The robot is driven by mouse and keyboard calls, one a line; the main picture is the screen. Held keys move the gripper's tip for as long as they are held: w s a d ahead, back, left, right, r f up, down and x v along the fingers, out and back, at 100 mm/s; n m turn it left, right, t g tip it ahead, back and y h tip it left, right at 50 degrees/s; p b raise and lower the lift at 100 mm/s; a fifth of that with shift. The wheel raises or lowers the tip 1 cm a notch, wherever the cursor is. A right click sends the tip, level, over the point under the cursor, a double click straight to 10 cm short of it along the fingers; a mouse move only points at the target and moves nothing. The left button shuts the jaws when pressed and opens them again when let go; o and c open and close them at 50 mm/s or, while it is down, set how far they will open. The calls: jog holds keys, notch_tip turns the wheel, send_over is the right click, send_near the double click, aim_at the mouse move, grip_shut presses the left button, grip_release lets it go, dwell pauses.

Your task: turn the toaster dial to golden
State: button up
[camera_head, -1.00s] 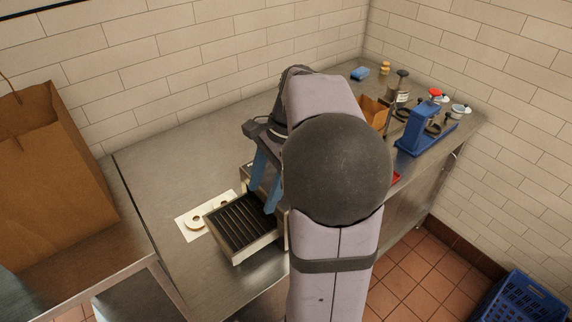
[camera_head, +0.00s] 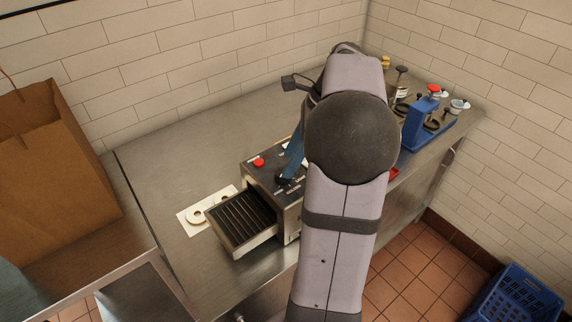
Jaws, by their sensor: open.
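The toaster (camera_head: 262,178) is a metal box on the counter with a dark top panel. Its slatted tray (camera_head: 243,222) sticks out at the front left. A red button (camera_head: 258,162) sits on the panel's left part. A black dial (camera_head: 284,179) is on the panel near its front edge; its setting is too small to read. My gripper (camera_head: 290,176) points down over the panel, with a blue finger at or just above the dial. I cannot tell whether it touches the dial. My arm hides the other finger and the toaster's right part.
A white card with bagel rings (camera_head: 196,216) lies left of the tray. A blue stand (camera_head: 420,122) and several small items are at the counter's right end. A brown paper bag (camera_head: 55,170) stands at left. The counter behind the toaster is clear.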

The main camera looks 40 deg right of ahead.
jog(key=shift+x, duration=1.9)
jog(key=c, duration=1)
jog(key=shift+c, duration=0.2)
